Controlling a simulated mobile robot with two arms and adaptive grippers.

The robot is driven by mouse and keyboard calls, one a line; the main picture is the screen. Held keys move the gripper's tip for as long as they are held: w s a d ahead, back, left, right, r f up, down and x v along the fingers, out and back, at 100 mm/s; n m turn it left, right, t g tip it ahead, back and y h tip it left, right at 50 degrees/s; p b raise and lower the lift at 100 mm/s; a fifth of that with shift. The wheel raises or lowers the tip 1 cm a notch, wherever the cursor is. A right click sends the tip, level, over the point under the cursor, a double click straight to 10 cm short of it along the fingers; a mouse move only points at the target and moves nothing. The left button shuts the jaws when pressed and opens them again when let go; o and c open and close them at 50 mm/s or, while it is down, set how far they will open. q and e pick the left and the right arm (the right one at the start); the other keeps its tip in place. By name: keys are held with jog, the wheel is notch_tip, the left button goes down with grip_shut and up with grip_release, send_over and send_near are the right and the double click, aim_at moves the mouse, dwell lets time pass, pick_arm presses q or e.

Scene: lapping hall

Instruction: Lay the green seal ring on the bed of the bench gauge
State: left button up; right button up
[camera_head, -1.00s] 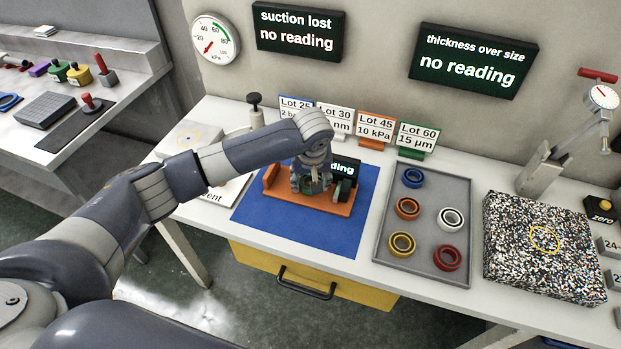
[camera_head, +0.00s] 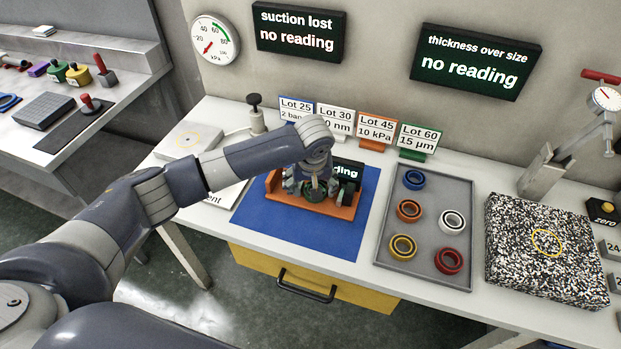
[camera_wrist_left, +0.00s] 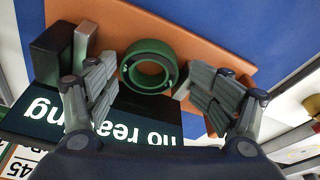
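The bench gauge has an orange bed (camera_head: 343,209) and a dark display reading "no reading", which also shows in the left wrist view (camera_wrist_left: 60,125). It stands on a blue mat (camera_head: 262,222). The green seal ring (camera_wrist_left: 148,66) lies flat on the orange bed, beside a black-and-grey block and close to the display. My left gripper (camera_head: 312,190) is over the bed. In the left wrist view its fingers (camera_wrist_left: 155,92) are spread wide, one on each side of the ring, with gaps between. In the head view the gripper mostly hides the ring. My right gripper is not in view.
A grey tray (camera_head: 424,234) right of the mat holds several coloured rings. A speckled granite block (camera_head: 545,275) and a dial gauge stand (camera_head: 548,168) are farther right. Lot cards (camera_head: 335,119) stand behind the gauge. The front of the mat is clear.

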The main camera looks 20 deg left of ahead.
aim_at(312, 204)
pick_arm(q)
jog(key=v, duration=1.3)
jog(key=shift+w+b, duration=0.25)
jog(key=shift+b, duration=0.05)
